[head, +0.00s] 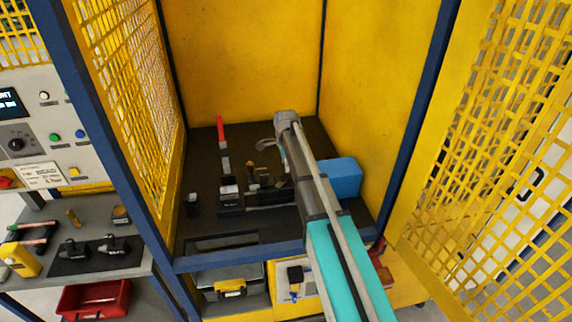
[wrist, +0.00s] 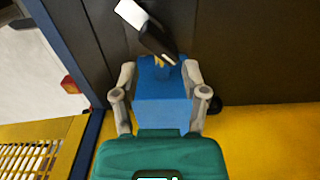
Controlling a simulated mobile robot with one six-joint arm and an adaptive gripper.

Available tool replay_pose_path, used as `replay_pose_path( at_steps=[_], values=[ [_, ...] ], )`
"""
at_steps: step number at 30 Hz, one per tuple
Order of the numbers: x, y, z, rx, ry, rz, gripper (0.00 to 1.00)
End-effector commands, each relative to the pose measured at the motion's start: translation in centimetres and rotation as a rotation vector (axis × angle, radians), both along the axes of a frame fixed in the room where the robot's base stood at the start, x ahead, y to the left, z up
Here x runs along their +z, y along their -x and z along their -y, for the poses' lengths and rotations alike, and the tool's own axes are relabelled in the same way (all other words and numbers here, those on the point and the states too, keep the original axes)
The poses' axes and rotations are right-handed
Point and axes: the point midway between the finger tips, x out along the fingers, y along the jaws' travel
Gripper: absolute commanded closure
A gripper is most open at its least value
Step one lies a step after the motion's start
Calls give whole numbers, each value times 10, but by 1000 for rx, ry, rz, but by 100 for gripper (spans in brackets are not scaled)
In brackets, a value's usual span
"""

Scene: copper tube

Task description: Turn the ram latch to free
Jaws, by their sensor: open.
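My gripper (wrist: 160,72) is open in the wrist view, its two grey fingers on either side of a blue block (wrist: 160,100). I cannot tell how far the block lies beyond the fingers, or whether they touch it. A dark bar with a pale end (wrist: 147,30) slants just past the fingertips; it may be the ram latch, but I cannot be sure. In the head view a blue box (head: 343,178) sits at the right of the bench fixture (head: 262,190), partly behind my arm. My fingertips are mostly hidden there.
Yellow panels and blue posts close in the enclosure around the dark bench floor (head: 205,165). A mesh door (head: 500,150) is at the right. A side table (head: 125,262) with tools stands outside, left.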

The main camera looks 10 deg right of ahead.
Motion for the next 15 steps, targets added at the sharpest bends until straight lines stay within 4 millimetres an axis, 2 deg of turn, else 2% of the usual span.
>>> replay_pose_path(
  at_steps=[1,15],
  values=[
    [9,0,0,0,0,0,43],
    [47,0,0,1,0,0,43]
  ],
)
